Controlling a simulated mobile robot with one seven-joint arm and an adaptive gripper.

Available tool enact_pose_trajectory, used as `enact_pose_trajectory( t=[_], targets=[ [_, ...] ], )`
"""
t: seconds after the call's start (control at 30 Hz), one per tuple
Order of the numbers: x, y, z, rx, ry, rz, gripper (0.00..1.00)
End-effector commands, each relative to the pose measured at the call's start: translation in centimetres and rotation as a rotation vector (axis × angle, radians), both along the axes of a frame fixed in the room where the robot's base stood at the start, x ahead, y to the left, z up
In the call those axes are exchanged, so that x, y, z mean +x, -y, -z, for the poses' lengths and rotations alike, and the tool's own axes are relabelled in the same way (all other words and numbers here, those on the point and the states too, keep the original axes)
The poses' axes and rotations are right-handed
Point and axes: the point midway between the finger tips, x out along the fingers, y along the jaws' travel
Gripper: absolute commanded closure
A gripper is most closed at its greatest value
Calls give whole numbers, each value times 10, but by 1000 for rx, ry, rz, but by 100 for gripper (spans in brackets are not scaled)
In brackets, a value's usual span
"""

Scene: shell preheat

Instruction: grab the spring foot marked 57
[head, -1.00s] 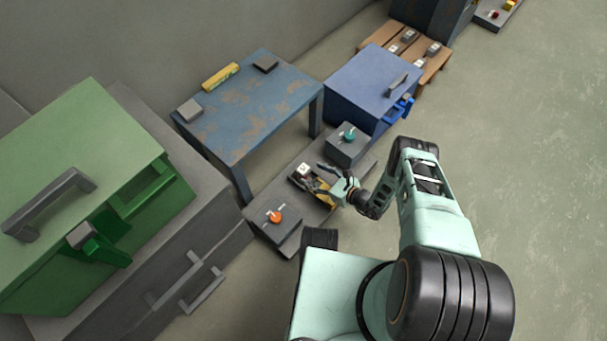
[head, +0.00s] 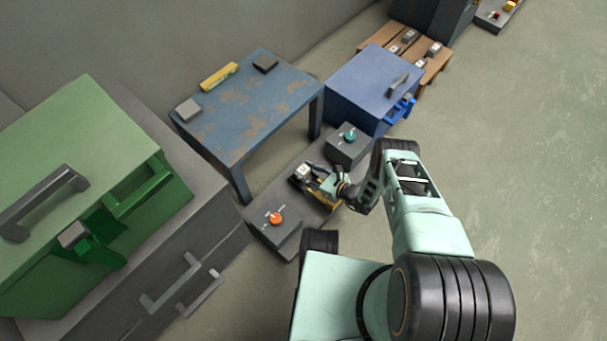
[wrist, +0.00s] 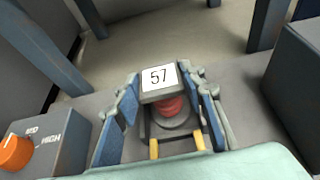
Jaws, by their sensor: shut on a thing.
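The spring foot marked 57 (wrist: 160,84) stands upright in the wrist view, with a grey top, a white label and a reddish coil below. My gripper (wrist: 165,105) has its blue-padded fingers on both sides of it and is shut on it. In the head view the spring foot (head: 302,171) shows as a small grey-and-white block at the fingertips of my gripper (head: 308,176). It is over the low dark grey bench (head: 327,205). Whether its base still touches the bench is hard to tell.
A control box with an orange knob (head: 277,217) is on the near side, and a box with a teal knob (head: 349,135) on the far side. A worn blue table (head: 245,110) stands behind. A blue chest (head: 372,90) and green cabinet (head: 80,170) flank the area.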

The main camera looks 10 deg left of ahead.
Motion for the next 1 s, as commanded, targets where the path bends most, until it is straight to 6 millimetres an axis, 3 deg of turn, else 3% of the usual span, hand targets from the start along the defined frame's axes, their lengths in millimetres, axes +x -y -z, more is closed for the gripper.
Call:
enact_pose_trajectory(
  t=[0.13,0.57,0.73,1.0],
  targets=[
    [0,0,0,0,0,0,97],
    [1,0,-12,2,1,2,98],
    [2,0,-38,4,1,3,98],
    [-23,40,-93,3,-1,7,98]
  ],
)
